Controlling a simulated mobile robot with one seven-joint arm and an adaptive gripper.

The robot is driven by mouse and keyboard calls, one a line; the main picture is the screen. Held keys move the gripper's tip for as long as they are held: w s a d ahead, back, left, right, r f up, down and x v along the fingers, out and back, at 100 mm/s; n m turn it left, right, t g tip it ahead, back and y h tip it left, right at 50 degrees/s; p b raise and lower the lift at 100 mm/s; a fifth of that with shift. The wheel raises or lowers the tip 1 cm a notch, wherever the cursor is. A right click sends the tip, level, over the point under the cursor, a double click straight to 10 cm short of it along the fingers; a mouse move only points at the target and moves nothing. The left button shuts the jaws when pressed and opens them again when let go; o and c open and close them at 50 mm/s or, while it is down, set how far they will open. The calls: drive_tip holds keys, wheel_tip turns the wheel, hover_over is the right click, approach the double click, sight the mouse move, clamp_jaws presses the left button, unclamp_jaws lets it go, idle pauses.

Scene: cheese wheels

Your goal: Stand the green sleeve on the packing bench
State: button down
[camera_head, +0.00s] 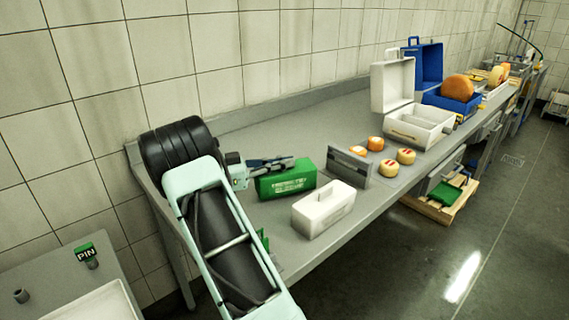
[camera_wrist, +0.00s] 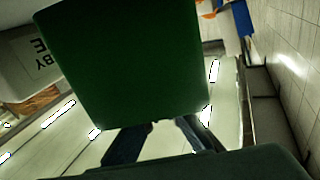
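The green sleeve (camera_head: 287,183) is a lettered green box over the near part of the grey packing bench (camera_head: 350,116), left of a white box. I cannot tell whether its underside touches the bench. My gripper (camera_head: 277,161) reaches in from the left along its top. In the wrist view the sleeve's plain green face (camera_wrist: 135,65) fills the middle. The two dark fingers of my gripper (camera_wrist: 166,128) close in towards each other and pass behind it. They appear shut on its top part, but the fingertips are hidden.
The white box (camera_head: 322,210) and a grey upright plate (camera_head: 349,167) stand close to the right. Several small cheeses (camera_head: 388,168) lie beyond, then an open white case (camera_head: 418,124). A pallet (camera_head: 440,206) with a green item stands on the floor.

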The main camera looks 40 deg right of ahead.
drive_tip(key=shift+s+f, duration=0.15)
drive_tip(key=shift+f, duration=0.5)
drive_tip(key=c, duration=2.2)
unclamp_jaws()
drive_tip(key=shift+f+b, duration=0.15)
drive_tip(key=shift+b, duration=0.15)
drive_tip(key=shift+o, duration=0.2)
drive_tip(key=shift+a, duration=0.1)
drive_tip(key=shift+r, duration=0.25)
drive_tip(key=shift+w+a+r+p, duration=0.15)
drive_tip(key=shift+w+r+p, duration=0.05)
drive_tip(key=shift+r+p, duration=0.1)
drive_tip(key=v, duration=1.1)
drive_tip(key=shift+w+a+r, duration=0.15)
drive_tip(key=shift+a+r, duration=0.05)
drive_tip(key=shift+r, duration=0.1)
